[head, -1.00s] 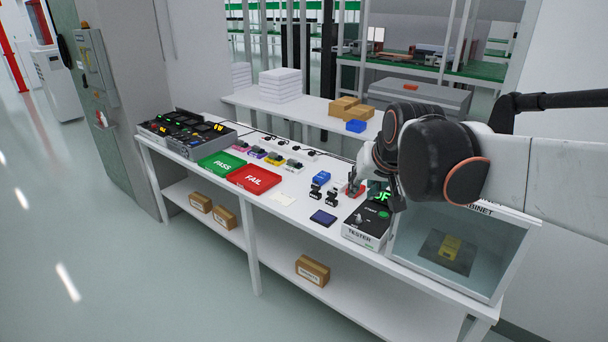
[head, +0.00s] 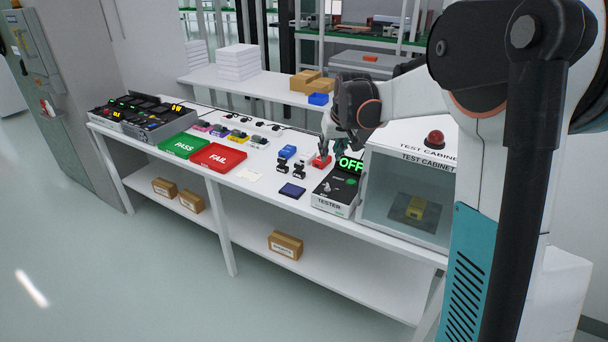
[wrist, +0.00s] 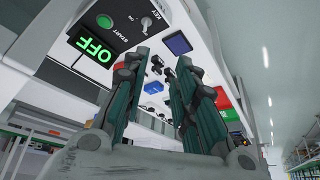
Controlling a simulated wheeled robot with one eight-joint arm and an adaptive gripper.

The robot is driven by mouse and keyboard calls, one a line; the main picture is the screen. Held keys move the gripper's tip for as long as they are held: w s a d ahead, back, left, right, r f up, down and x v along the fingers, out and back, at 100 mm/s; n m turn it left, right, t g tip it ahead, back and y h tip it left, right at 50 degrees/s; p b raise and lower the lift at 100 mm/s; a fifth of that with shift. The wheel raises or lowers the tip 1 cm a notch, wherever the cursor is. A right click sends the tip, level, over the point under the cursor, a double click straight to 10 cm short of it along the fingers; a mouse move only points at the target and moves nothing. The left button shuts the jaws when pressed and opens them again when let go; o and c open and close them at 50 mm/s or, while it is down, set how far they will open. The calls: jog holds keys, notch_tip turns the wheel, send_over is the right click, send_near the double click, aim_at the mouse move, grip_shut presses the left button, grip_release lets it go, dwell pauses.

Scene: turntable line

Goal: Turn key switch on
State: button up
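The tester (head: 336,204) is a black-topped box on the bench, left of the test cabinet. Its green display (head: 350,164) reads OFF, and it also shows upside down in the wrist view (wrist: 92,47). The key switch (wrist: 147,22), labelled KEY, sits on the tester top beside the green START button (wrist: 104,21). It is small in the head view (head: 327,186). My gripper (head: 340,153) is above the rear of the tester. In the wrist view my gripper (wrist: 161,62) has two fingers spread with nothing between them. The key is beyond the left fingertip, apparently not touching it.
The glass-fronted test cabinet (head: 408,205) stands right of the tester, with a red dome on top. A red block (head: 320,163), blue block (head: 287,152) and dark blue pad (head: 292,191) lie to the left. PASS (head: 183,146) and FAIL (head: 218,157) trays are farther left.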

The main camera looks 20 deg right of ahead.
jog(key=g, duration=0.1)
send_near(328, 184)
jog(key=shift+n, duration=0.3)
jog(key=b+x, duration=0.5)
jog(key=x, duration=0.4)
jog(key=shift+w+f, duration=0.1)
jog(key=shift+w, duration=0.05)
grip_shut()
